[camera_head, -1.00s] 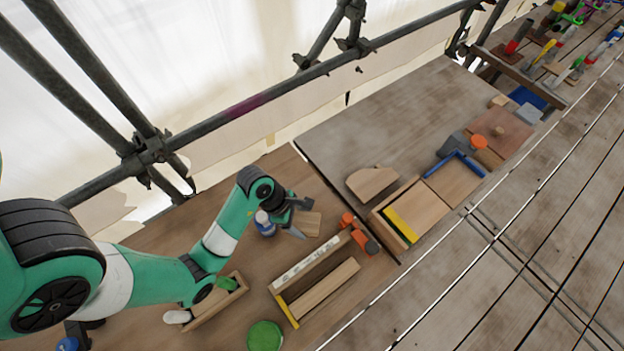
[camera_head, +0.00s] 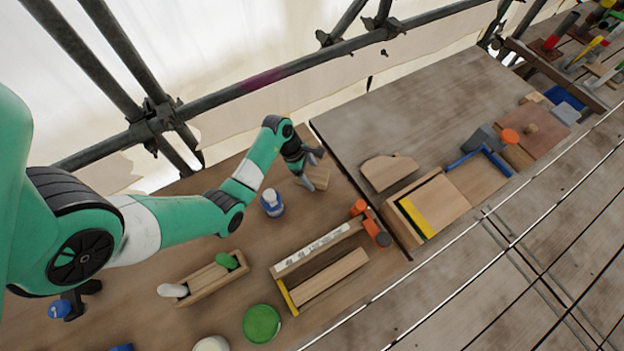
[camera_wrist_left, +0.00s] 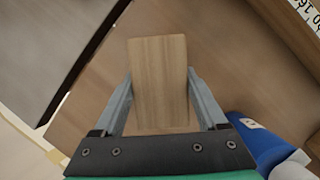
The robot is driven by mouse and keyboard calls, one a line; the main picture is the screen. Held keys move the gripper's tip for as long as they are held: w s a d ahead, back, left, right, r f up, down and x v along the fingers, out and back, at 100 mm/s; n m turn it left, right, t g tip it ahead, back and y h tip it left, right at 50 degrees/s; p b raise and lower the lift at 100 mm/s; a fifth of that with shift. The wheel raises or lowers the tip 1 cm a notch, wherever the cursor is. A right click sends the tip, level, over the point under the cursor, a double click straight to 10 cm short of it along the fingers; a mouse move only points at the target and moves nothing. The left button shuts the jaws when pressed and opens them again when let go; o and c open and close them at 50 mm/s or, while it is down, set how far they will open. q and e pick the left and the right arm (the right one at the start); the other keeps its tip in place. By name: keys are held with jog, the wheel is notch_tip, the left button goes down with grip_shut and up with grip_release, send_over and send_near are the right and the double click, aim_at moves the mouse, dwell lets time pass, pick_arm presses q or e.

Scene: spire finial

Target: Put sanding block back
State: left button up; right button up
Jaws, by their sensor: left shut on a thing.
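My left gripper (camera_head: 312,172) is shut on a plain wooden block (camera_head: 320,179), which I take to be the sanding block. In the left wrist view, the block (camera_wrist_left: 158,85) stands out between the two grey fingers (camera_wrist_left: 160,95), one along each side. It is over the far right part of the brown work board. I cannot tell whether it touches the board. The gripper hides part of it in the head view. My right gripper is not in view.
A blue-and-white bottle (camera_head: 272,204) stands just left of the gripper. An open wooden frame (camera_head: 320,250), an orange-and-dark tool (camera_head: 372,225), a narrow wooden tray (camera_head: 208,283) and a green disc (camera_head: 262,323) are nearer. A grey scaffold rail (camera_head: 300,68) runs behind.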

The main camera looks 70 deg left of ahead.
aim_at(312, 178)
pick_arm(q)
jog(key=f, duration=0.1)
jog(key=f+b, duration=0.1)
jog(key=f, duration=0.1)
jog(key=shift+w+a, duration=0.1)
jog(key=shift+a, duration=0.15)
jog(key=shift+f, duration=0.25)
jog(key=shift+f+b, duration=0.2)
jog(key=shift+b, duration=0.1)
jog(key=o, duration=1.2)
jog(key=shift+d, duration=0.1)
jog(key=shift+o, duration=0.2)
